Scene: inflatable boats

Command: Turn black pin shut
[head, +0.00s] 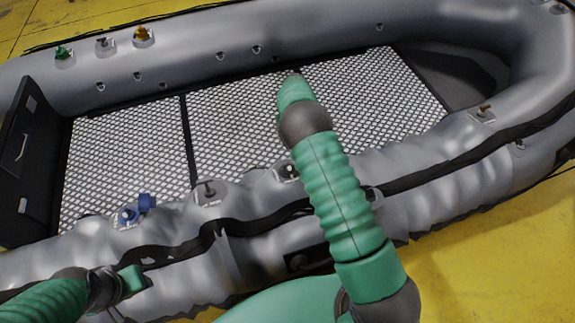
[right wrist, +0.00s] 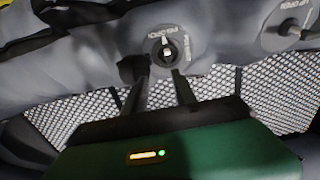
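A dark pin (right wrist: 167,52) sits upright in a round grey valve with white lettering on the boat's tube, in the middle of the right wrist view. The lettering is too small to read surely. My right gripper (right wrist: 160,80) is open, with its two dark fingers apart just below the pin and nothing between them. In the head view a dark valve (head: 287,171) shows on the near tube beside my right arm, which hides the right gripper. My left gripper (head: 138,277) is at the lower left over the near tube; its fingers are unclear.
Another black pin (head: 208,188) and a blue valve (head: 130,214) lie along the near tube. Green (head: 63,53), grey (head: 104,45) and orange (head: 142,37) valves line the far tube. A brown-topped pin (head: 484,111) is at right. The mesh floor (head: 135,150) is clear.

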